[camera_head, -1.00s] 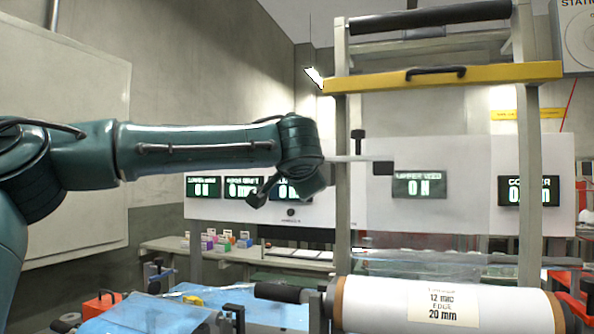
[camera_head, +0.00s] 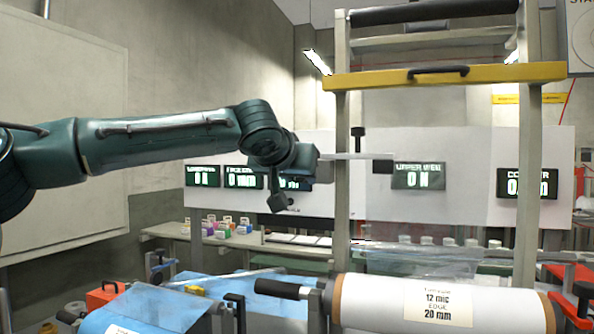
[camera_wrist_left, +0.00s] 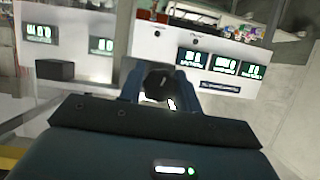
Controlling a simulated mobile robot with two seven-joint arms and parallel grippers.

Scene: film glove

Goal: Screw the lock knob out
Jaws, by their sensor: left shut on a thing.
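In the left wrist view, my left gripper (camera_wrist_left: 158,80) has both blue fingers closed around a round black knob (camera_wrist_left: 158,85), which shows end-on between them. In the head view, my left arm comes in from the left and ends beside the left upright of the steel frame (camera_head: 341,200); its fingertips and the held knob are hidden there behind the wrist. A thin flat bar (camera_head: 340,156) runs right from the wrist, with a black T-shaped knob (camera_head: 358,134) standing over it and a black block (camera_head: 383,167) at its end. My right gripper is out of view.
A yellow crossbar (camera_head: 440,75) with a black handle spans the frame above. A labelled white film roll (camera_head: 380,303) lies below. Lit display panels hang behind on a white board (camera_head: 460,205). A bench (camera_head: 215,245) with small coloured items stands behind my arm.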

